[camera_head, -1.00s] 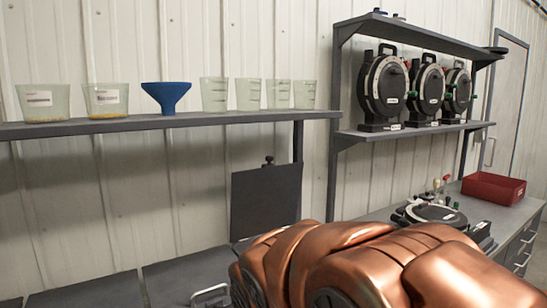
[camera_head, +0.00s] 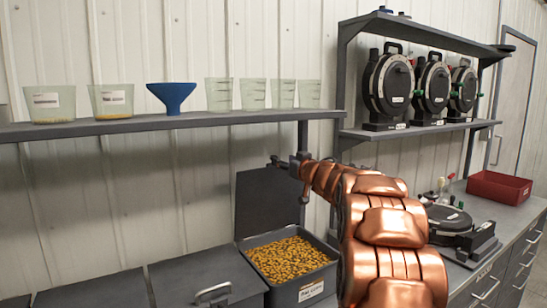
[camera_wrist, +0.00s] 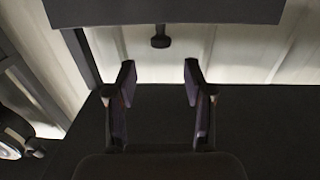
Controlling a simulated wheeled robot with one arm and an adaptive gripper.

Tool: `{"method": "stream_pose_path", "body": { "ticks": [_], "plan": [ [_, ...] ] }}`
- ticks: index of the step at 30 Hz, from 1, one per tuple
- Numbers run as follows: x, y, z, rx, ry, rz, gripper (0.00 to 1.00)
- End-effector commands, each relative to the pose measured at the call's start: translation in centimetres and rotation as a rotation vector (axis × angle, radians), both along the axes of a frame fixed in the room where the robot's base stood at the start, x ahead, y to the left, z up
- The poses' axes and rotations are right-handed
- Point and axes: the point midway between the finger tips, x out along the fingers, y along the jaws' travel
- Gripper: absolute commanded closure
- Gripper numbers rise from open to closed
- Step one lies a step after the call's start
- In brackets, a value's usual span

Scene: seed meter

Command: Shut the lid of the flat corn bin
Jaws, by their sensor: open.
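The flat corn bin (camera_head: 327,268) stands on the counter, filled with yellow corn (camera_head: 290,258), a white label on its front. Its dark lid (camera_head: 264,208) is open and upright at the bin's back. My gripper (camera_head: 284,163) is at the height of the lid's top edge, near its right corner. In the wrist view my gripper (camera_wrist: 158,78) is open and empty. The lid (camera_wrist: 165,12) shows at that view's top, with a small knob (camera_wrist: 161,40) on its edge, lying between the fingers' lines but apart from them. Whether a finger touches the lid is unclear.
A shelf (camera_head: 180,123) with clear cups and a blue funnel (camera_head: 171,95) runs above the bin; its post (camera_head: 303,150) stands close to my gripper. Closed bins (camera_head: 205,270) lie left. Round meters (camera_head: 390,85), another meter (camera_head: 455,225) and a red tray (camera_head: 497,188) are right.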

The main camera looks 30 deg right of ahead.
Motion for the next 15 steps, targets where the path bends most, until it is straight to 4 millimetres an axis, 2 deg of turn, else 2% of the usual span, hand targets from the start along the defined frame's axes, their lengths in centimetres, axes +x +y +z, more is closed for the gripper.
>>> {"method": "stream_pose_path", "body": {
  "ticks": [8,15],
  "plan": [
    [0.7,-0.3,0.0,0.001,-0.008,0.054,0.48],
    [3.3,-0.4,0.0,0.001,-0.007,0.054,0.48]
  ]
}}
